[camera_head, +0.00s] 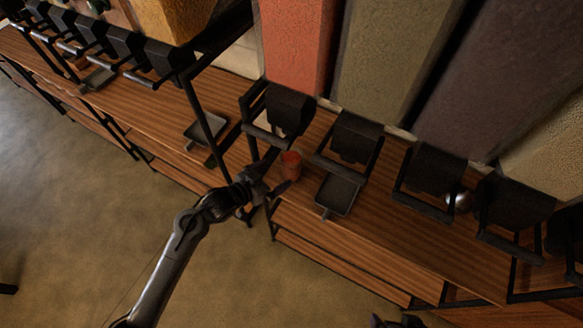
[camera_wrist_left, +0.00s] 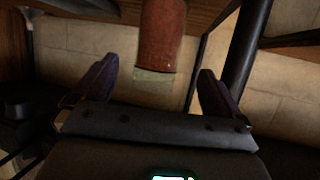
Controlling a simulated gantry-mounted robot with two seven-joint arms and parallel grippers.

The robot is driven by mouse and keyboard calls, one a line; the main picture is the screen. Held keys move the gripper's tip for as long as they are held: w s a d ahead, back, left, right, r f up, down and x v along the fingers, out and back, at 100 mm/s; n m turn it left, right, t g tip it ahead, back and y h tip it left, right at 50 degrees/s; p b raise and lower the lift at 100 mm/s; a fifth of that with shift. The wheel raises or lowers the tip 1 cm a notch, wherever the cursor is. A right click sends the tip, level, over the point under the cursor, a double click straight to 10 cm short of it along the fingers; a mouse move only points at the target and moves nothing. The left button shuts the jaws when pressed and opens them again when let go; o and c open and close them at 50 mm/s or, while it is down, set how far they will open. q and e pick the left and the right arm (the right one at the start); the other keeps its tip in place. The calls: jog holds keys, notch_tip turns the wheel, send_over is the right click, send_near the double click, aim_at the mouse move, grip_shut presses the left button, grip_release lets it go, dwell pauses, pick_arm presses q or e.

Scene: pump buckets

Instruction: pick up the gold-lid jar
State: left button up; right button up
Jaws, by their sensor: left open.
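A reddish-orange jar (camera_head: 291,166) stands upright on the wooden counter near its front edge. In the left wrist view a red cylinder with a dull tan-gold end band (camera_wrist_left: 160,42) shows at the top middle; I take it for the same jar. My left gripper (camera_head: 274,182) is at the jar's near left side in the head view. In the wrist view its two fingers stand wide apart and empty, with the jar beyond and roughly between them. A dark part at the bottom edge of the head view (camera_head: 395,321) may be my right gripper; its jaws are not clear.
Black pump dispensers (camera_head: 289,109) with bar handles line the counter (camera_head: 375,240) behind and beside the jar. A dark square tray (camera_head: 337,194) lies just right of the jar. A black frame post (camera_head: 199,115) rises at the left. A shiny round object (camera_head: 460,202) sits farther right.

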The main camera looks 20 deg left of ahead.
aim_at(292, 164)
pick_arm(q)
jog(key=shift+x, duration=4.55)
jog(key=shift+s+d, duration=0.1)
jog(key=c, duration=1.4)
jog(key=shift+c, duration=0.9)
jog(key=shift+r, duration=0.15)
